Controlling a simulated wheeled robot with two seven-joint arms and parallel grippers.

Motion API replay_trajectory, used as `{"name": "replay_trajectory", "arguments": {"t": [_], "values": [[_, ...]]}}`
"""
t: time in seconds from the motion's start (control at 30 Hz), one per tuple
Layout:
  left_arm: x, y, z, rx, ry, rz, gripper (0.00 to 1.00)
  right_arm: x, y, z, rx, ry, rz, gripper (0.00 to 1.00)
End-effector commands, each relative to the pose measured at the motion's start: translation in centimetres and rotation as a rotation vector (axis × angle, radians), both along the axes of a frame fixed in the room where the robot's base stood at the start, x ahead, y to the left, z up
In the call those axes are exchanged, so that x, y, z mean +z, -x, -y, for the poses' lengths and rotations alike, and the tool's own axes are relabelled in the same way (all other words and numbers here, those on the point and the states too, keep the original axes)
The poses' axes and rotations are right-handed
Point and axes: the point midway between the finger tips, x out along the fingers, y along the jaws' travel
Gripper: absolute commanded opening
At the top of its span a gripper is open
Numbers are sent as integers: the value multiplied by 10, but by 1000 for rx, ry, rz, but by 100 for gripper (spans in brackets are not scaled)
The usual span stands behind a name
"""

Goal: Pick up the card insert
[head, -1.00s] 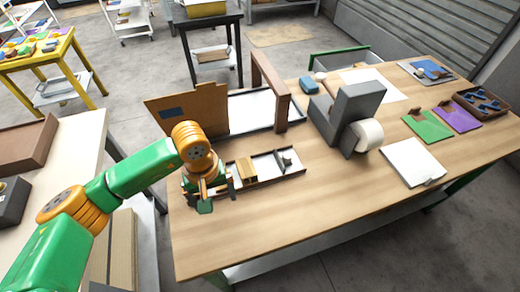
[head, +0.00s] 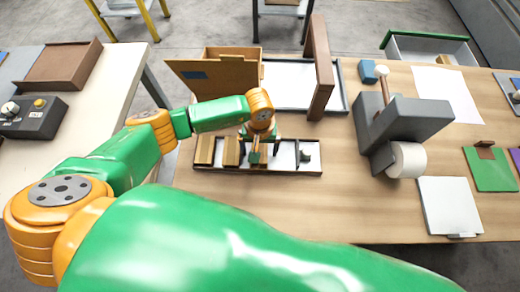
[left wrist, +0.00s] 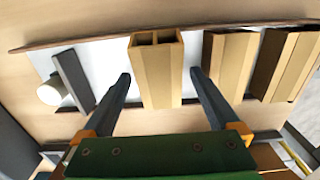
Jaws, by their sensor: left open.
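Three tan folded card inserts show in the left wrist view: one in the middle (left wrist: 157,78), one to its right (left wrist: 230,62) and one at the right edge (left wrist: 291,62). They stand side by side in a shallow, white-floored tray (head: 305,173). In the head view two inserts show at the tray's left, one (head: 205,150) beside the other (head: 231,152). My left gripper (left wrist: 160,76) is open, with one finger on each side of the middle insert and gaps to it. In the head view my left gripper (head: 256,157) is over the tray and partly hides that insert. My right gripper is out of view.
A dark upright piece with a pale knob (left wrist: 50,93) stands left of the fingers in the wrist view. An open cardboard box (head: 222,78) and a brown upright frame (head: 320,65) stand behind the tray. A grey dispenser with a white roll (head: 408,160) stands to the right.

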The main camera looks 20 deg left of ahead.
Motion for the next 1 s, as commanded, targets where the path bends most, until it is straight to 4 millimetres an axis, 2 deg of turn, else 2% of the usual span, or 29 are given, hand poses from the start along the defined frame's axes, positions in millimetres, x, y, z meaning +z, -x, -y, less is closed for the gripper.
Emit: {"name": "replay_trajectory", "arguments": {"t": [0.1, 0.4, 0.47, 0.67, 0.77, 0.87, 1.0], "values": [[0, 0, 0, 0, 0, 0, 95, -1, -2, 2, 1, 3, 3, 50], [0, 0, 0, 0, 0, 0, 14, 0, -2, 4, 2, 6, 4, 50], [0, 0, 0, 0, 0, 0, 0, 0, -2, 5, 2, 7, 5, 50], [2, 0, 0, 0, 1, 1, 0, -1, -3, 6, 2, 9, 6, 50], [9, -2, 0, 0, 2, 4, 0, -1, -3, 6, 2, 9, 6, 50], [28, -2, 0, -2, 1, 7, 0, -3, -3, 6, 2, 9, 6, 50], [60, 22, 13, -9, 4, 7, 0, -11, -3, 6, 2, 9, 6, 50]]}}
